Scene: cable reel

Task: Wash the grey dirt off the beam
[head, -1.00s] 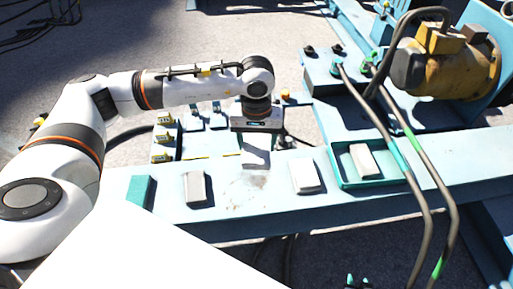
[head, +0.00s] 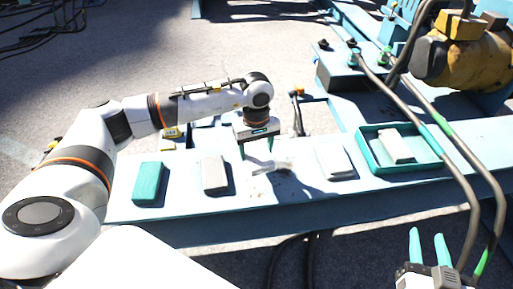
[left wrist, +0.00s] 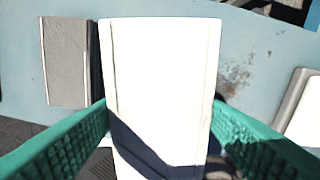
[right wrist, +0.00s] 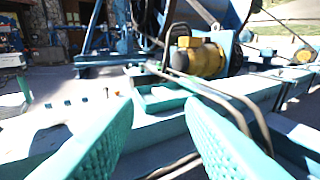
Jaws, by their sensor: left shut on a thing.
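The light blue beam (head: 300,205) runs across the head view. Grey-brown dirt (head: 287,188) marks its top near the middle, and the left wrist view shows it as dark specks (left wrist: 235,76). My left gripper (head: 257,152) is shut on a white block (left wrist: 160,80) and holds it over the beam beside the dirt. Whether the block touches the beam is unclear. My right gripper (head: 429,248) is open and empty, in front of the beam at lower right; its teal fingers (right wrist: 165,135) stand apart.
On the beam lie a teal block (head: 148,184), a grey block (head: 214,175) and a white block (head: 334,161). A teal tray (head: 430,163) holds another pale block (head: 396,145). Hoses (head: 447,150) arch over the right end, near a yellow motor (head: 443,60).

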